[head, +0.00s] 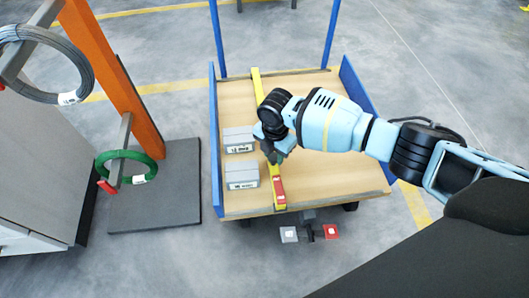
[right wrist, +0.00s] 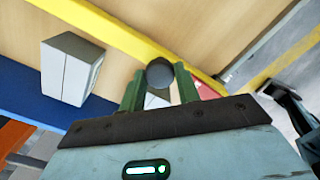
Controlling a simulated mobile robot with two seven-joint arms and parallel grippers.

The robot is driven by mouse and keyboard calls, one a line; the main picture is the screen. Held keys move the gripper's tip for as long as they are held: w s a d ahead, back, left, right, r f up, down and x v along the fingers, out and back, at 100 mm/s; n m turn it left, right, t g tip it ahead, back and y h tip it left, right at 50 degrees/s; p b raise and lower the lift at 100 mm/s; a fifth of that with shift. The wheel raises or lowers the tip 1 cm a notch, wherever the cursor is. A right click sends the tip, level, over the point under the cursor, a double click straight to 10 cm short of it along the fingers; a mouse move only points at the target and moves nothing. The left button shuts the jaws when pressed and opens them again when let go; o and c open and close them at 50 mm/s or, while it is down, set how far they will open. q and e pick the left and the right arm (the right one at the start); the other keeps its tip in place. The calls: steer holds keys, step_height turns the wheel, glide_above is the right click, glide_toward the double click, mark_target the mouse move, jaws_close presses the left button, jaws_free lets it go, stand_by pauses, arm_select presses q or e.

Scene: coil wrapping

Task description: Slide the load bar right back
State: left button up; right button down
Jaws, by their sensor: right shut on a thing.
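The load bar (head: 257,86) is a long yellow bar with a red end part (head: 279,190). It lies across the cart's wooden deck from the far edge to the near edge, left of the deck's middle. My right gripper (head: 274,156) is over the bar. The arm hides part of the bar in the head view. My left gripper is not in view.
Two grey boxes, one far (head: 239,134) and one near (head: 241,174), stand on the deck just left of the bar. The cart has blue side walls (head: 213,140). Deck right of the bar looks clear. An orange post (head: 108,70) with a green coil (head: 112,154) stands left.

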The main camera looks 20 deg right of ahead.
steer(key=s+d+p, duration=0.1)
steer(key=d, duration=0.3)
steer(key=s+d+p, duration=0.1)
steer(key=d, duration=0.4)
steer(key=s+d, duration=0.2)
steer(key=d, duration=0.3)
steer(key=shift+s+p, duration=0.1)
steer(key=shift+p, duration=0.3)
steer(key=s+d, duration=0.1)
steer(key=d, duration=0.3)
steer(key=s+d, duration=0.1)
steer(key=d, duration=0.4)
steer(key=s+d+b, duration=0.1)
steer(key=s+d, duration=0.1)
steer(key=d, duration=0.3)
steer(key=shift+s+d, duration=0.15)
steer(key=shift+d, duration=0.6)
steer(key=c, duration=1)
jaws_free()
step_height(320, 180, up, 8)
steer(key=p, duration=0.3)
